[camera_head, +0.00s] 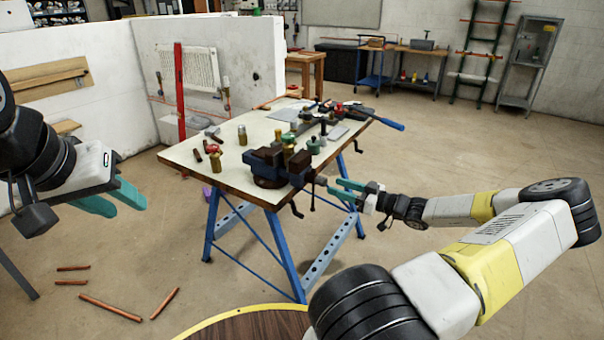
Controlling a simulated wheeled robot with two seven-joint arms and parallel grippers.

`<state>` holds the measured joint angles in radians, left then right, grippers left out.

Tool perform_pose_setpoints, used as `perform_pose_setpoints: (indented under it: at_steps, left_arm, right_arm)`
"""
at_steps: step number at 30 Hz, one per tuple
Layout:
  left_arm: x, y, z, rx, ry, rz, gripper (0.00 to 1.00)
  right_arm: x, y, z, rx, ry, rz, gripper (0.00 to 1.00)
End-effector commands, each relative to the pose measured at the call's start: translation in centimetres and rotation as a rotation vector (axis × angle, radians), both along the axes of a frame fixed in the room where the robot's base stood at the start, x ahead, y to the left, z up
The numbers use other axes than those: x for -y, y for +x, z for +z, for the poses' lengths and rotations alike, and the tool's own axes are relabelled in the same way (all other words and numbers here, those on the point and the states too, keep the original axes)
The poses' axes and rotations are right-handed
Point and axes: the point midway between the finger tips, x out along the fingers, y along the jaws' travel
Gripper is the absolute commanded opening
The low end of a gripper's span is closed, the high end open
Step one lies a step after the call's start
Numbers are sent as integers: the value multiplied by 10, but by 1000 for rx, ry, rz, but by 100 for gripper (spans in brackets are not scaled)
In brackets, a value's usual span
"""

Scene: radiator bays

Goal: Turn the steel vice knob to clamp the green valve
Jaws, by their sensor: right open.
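The dark blue and brown vice (270,166) is mounted at the near right corner of the workbench. A steel screw and upright bar (313,194) show at its right end. A small green-topped piece (313,146) stands just behind the vice; I cannot tell whether it is the green valve or whether it is between the jaws. My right gripper (332,185) is open, with its teal fingers pointing left close to the vice's screw end; contact cannot be made out. My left gripper (125,207) hangs empty left of the bench, away from the vice; its finger gap is unclear.
The pale-topped workbench (205,158) on blue trestles carries several brass and red fittings, pipe pieces and tools. A blue-handled tool (388,123) overhangs its right side. Copper pipes (110,307) lie on the floor at left. Floor right of the bench is clear.

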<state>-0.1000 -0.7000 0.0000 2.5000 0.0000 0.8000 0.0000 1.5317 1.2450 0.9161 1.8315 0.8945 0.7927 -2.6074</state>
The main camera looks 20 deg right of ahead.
Motion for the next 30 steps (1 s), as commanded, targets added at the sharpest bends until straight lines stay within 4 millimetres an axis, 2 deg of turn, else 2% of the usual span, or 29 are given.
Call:
perform_pose_setpoints:
  at_steps: [21,30]
  left_arm:
    - [0,0,0,0,0,0,36]
    - [0,0,0,0,0,0,36]
  right_arm:
    - [-31,36,0,-1,3,1,45]
    - [-33,38,0,-2,2,0,45]
